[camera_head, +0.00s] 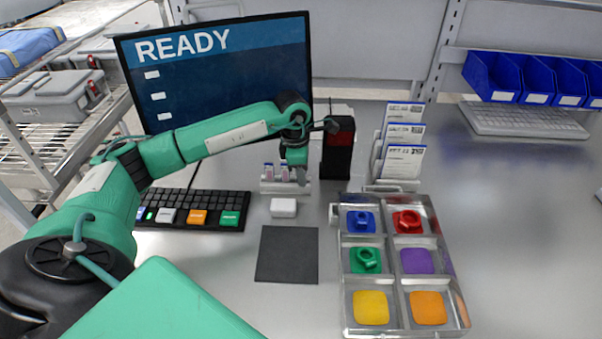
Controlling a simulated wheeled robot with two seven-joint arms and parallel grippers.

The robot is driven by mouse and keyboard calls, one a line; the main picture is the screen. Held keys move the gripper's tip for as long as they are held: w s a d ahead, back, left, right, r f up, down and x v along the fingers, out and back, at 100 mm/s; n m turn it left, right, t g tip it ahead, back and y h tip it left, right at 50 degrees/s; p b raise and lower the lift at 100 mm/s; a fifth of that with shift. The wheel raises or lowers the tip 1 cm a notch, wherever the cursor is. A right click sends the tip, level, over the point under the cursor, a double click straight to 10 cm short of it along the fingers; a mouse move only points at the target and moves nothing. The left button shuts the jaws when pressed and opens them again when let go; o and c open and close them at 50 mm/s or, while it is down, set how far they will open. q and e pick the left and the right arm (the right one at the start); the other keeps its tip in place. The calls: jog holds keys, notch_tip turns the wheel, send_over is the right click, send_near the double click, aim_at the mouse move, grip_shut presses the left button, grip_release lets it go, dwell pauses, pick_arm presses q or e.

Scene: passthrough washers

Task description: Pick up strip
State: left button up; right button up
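Two small upright strips, a left strip (268,171) and a right strip (284,172), white with purple-pink marks, stand in a small pale rack (272,187) on the table. My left gripper (300,176) points down at the right end of this rack, just right of the right strip. Its fingertips are small and dark here, so I cannot tell whether they are open or hold anything. A further strip there could be hidden by the gripper. My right gripper is not in view.
A white box (283,207) and dark mat (287,254) lie in front of the rack. A metal tray (391,242) holds coloured pads and washers. A black-red device (338,147), card holder (398,150), keypad (197,208) and screen (215,65) stand around.

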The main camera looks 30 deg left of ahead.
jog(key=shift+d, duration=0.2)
pick_arm(q)
grip_shut()
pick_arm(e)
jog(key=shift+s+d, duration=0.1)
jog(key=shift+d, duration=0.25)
